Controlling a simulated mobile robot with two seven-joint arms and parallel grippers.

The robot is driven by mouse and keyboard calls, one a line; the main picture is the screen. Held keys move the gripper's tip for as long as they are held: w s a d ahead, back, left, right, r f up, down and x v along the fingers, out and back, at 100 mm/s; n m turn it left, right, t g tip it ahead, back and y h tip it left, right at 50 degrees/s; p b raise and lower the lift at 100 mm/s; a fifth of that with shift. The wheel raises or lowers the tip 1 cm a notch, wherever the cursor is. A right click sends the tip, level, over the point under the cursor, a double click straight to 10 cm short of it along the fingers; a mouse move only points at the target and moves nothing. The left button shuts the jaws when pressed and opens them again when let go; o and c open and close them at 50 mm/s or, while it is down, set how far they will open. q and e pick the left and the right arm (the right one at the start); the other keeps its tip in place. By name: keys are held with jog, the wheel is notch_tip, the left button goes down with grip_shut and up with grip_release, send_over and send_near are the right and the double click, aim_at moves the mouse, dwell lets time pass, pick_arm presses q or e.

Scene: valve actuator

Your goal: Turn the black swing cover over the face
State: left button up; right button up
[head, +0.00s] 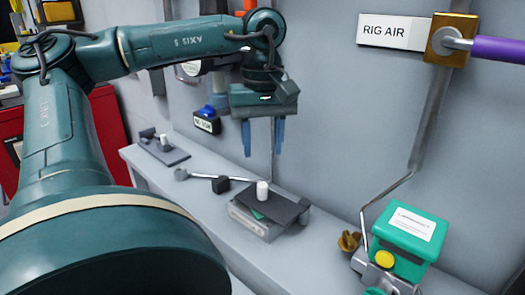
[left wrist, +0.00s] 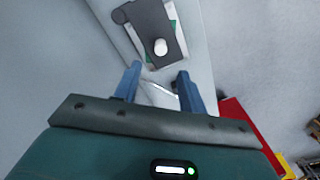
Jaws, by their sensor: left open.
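The black swing cover (head: 284,206) lies flat on top of a small grey box (head: 248,224) on the ledge. A white knob (head: 262,190) stands up from the cover. A strip of green face (head: 257,213) shows beside the cover; the rest is hidden under it. My left gripper (head: 264,152) points down with blue fingers apart and empty, above and behind the box. In the left wrist view the cover (left wrist: 148,22) and knob (left wrist: 160,46) are beyond the open fingertips, apart from them. My right gripper is not in view.
The grey ledge (head: 318,240) runs along the wall. A similar dark plate with a white knob (head: 164,140) sits at its far end. A metal lever (head: 205,177) lies between. A green box on a valve (head: 402,232) stands at the right. A blue-capped item (head: 207,113) hangs on the wall.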

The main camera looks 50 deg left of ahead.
pick_arm(q)
jog(key=shift+r, duration=1.7)
